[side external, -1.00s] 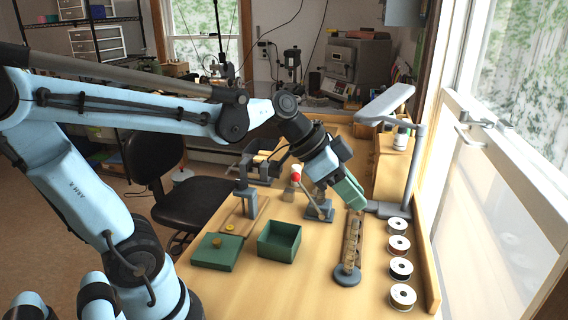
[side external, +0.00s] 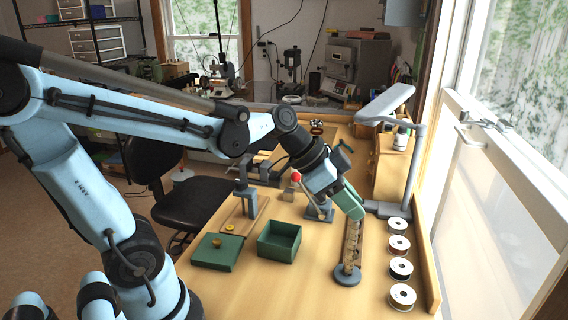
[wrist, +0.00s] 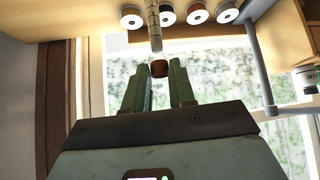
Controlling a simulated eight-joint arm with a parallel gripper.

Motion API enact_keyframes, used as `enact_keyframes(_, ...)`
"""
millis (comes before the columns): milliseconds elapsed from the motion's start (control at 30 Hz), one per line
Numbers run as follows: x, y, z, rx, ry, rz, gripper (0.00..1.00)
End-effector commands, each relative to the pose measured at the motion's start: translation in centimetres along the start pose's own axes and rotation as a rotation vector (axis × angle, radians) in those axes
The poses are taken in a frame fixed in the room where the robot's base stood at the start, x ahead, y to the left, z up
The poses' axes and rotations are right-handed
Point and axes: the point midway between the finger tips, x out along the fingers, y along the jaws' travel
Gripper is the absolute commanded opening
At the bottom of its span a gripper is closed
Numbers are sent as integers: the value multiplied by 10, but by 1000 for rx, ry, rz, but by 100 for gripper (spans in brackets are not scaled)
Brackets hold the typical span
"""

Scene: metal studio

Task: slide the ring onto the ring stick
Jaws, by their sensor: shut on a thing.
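My gripper (wrist: 161,75) is shut on a small brown ring (wrist: 159,68), which shows between the fingertips in the wrist view. The tan, banded ring stick (side external: 351,246) stands upright on a round grey base (side external: 347,276) on the bench. In the side view my green fingers (side external: 352,203) are at the top of the stick, and the ring is hidden there. In the wrist view the end of the ring stick (wrist: 154,28) is close to the ring and nearly in line with it. I cannot tell whether the ring is around the tip.
Several wire spools (side external: 400,268) stand in a row right of the stick. A grey lamp (side external: 414,160) rises behind them. An open green box (side external: 279,241) and its lid (side external: 217,252) lie to the left. The bench front is clear.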

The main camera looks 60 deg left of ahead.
Motion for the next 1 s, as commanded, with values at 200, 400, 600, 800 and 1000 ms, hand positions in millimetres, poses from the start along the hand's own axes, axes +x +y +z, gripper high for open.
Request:
enact_keyframes(200,3,0,3,0,0,0,5)
enact_keyframes(400,7,0,6,0,0,0,5)
enact_keyframes(600,10,0,9,0,0,0,5)
enact_keyframes(800,13,0,12,0,0,0,5)
enact_keyframes(1000,17,0,14,0,0,0,5)
